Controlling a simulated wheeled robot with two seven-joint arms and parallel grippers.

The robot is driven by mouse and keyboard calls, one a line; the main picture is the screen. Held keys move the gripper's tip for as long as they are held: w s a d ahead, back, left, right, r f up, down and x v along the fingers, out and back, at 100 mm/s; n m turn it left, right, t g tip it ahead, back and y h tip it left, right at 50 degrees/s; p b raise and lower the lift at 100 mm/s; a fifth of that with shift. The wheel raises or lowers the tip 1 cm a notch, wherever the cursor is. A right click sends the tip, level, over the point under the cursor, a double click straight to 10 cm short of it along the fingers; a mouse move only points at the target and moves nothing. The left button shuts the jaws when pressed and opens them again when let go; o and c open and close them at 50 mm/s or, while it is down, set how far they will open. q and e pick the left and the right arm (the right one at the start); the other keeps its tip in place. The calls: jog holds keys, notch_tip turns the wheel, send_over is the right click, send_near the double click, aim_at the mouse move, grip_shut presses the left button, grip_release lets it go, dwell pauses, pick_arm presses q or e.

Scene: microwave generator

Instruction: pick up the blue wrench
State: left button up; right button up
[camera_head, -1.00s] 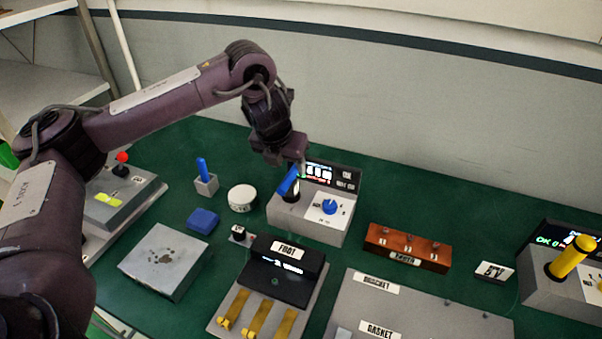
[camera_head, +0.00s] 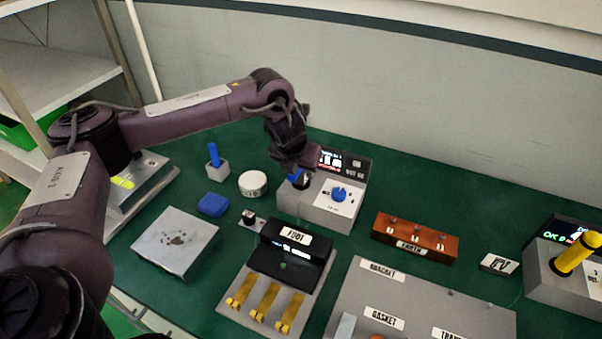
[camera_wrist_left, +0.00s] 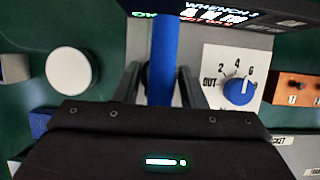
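A blue bar-shaped handle (camera_head: 299,181), which I take for the blue wrench, rises from the left part of a grey box (camera_head: 318,214) with a lit display. In the head view my left gripper (camera_head: 297,172) is at the handle and hides much of it. In the left wrist view the blue handle (camera_wrist_left: 163,62) stands between the two fingers of my left gripper (camera_wrist_left: 160,88). The fingers are apart, with a narrow gap on each side of the handle. My right gripper is not in view.
A blue dial (camera_head: 338,194) sits right of the handle. A second blue rod (camera_head: 213,154) stands in a small grey block. A white round piece (camera_head: 253,183), a blue block (camera_head: 212,204) and a black unit (camera_head: 289,261) are nearby. A yellow handle (camera_head: 577,254) is far right.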

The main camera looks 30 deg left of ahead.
pick_arm(q)
jog(key=c, duration=0.7)
grip_shut()
jog(key=shift+w+r, duration=0.1)
jog(key=shift+r, duration=0.05)
